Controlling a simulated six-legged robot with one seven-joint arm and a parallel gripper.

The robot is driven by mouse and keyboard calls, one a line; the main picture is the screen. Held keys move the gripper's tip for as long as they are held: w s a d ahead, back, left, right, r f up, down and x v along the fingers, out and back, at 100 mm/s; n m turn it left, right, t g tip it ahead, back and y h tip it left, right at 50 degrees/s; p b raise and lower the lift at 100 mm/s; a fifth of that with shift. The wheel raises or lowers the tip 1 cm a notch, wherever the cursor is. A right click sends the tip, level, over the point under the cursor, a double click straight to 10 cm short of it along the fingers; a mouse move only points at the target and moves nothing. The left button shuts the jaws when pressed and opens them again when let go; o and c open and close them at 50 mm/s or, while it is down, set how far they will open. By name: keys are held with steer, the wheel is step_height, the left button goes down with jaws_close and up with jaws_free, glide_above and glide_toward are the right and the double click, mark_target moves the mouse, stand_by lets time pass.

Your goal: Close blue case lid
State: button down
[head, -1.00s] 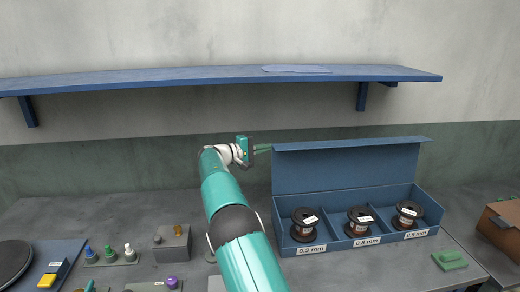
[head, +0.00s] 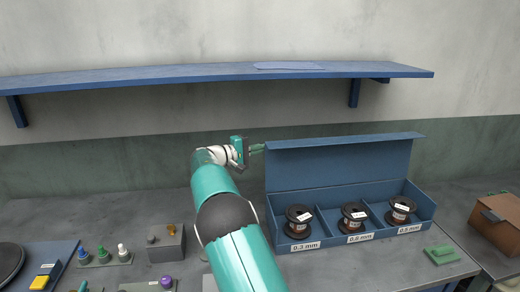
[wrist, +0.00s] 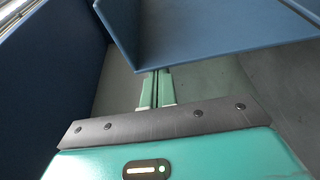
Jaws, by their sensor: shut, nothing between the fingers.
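The blue case (head: 345,238) stands on the bench at the right, with its lid (head: 340,168) raised upright at the back. Three dark spools with copper-brown cores sit in its compartments: one (head: 299,221) at 0.3 mm, one (head: 354,217) at 0.8 mm and one (head: 400,210) at the right. My gripper (head: 257,148) is at the lid's upper left corner, its green fingers pointing right. In the wrist view the fingers (wrist: 157,88) are together and empty, close to the edge of a blue panel (wrist: 215,35). I cannot tell whether they touch it.
A blue wall shelf (head: 200,78) runs above the gripper and lid. A green block (head: 441,254) and a brown box (head: 497,221) are right of the case. A grey block (head: 166,243), small bottles (head: 102,254) and a blue tray (head: 66,252) lie at the left.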

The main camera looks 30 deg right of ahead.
steer(key=s+a+f+m+g+h, duration=0.1)
steer(key=s+a+m, duration=0.1)
steer(key=s+m, duration=0.3)
steer(key=s+a+f+m+h, duration=0.1)
steer(key=s+a+m+h, duration=0.1)
steer(key=s+m, duration=0.35)
steer(key=s+a+f+m+g, duration=0.1)
steer(key=s+a+f+m, duration=0.1)
steer(key=s+f, duration=0.6)
steer(key=shift+f+m+g, duration=0.35)
steer(key=shift+f+g, duration=0.05)
steer(key=shift+f, duration=0.4)
